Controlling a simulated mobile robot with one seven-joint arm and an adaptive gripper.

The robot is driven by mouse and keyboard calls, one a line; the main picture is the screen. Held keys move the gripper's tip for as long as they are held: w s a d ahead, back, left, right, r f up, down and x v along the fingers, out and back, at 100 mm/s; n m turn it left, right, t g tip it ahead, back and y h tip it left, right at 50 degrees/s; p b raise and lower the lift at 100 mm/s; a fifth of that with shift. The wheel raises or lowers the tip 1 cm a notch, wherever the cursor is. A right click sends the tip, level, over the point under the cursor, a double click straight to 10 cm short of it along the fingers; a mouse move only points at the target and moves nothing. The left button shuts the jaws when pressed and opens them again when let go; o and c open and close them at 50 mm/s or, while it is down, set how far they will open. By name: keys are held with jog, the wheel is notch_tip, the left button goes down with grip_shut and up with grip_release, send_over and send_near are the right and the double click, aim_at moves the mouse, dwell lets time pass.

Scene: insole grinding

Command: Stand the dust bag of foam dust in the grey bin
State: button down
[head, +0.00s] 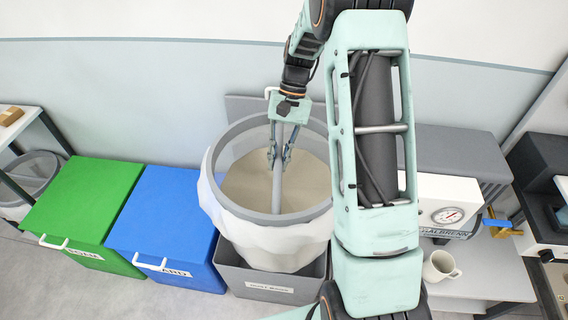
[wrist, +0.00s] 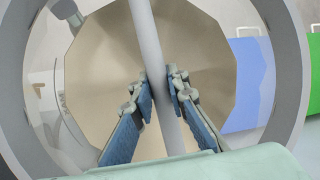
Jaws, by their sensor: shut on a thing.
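The dust bag (head: 265,240) is a white bag with a grey rim ring and a grey bar across its mouth, full of beige foam dust. It looks upright. My gripper (head: 279,158) is shut on the bar, one finger on each side; the wrist view shows the bar (wrist: 172,130) between the fingers (wrist: 161,92). The grey bin (head: 268,289), with a white label on its front, is directly below the bag. The bag hides most of the bin's opening. I cannot tell whether the bag's bottom rests on the bin floor.
A blue lidded bin (head: 165,220) stands close left of the grey bin, with a green one (head: 80,200) farther left. On the right are a bench (head: 485,270) with a mug (head: 440,265) and a machine with a gauge (head: 447,215). A wall is behind.

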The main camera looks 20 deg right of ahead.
jog(key=w+f+m+t+b, duration=0.1)
jog(key=w+m, duration=0.1)
jog(key=m, duration=0.1)
jog(key=w+f+m+t+y+b, duration=0.1)
jog(key=w+f+m+b, duration=0.1)
jog(key=w+m, duration=0.1)
jog(key=w+f+m+t+b, duration=0.1)
jog(key=w+f+m+b, duration=0.1)
jog(key=m, duration=0.1)
jog(key=shift+w+d+f+m+t+y, duration=0.15)
jog(key=shift+w+m+t+y, duration=0.15)
jog(key=shift+t+y, duration=0.1)
jog(key=shift+w+d+f+m+t, duration=0.15)
jog(key=shift+w+f+m+t, duration=0.15)
jog(key=shift+w+m, duration=0.4)
notch_tip(320, 180, down, 43)
jog(key=b, duration=2.9)
jog(key=shift+s+f, duration=0.1)
jog(key=shift+s, duration=0.05)
jog(key=c, duration=1.8)
grip_release()
jog(key=shift+s+f, duration=0.1)
notch_tip(320, 180, up, 16)
jog(key=p, duration=1.1)
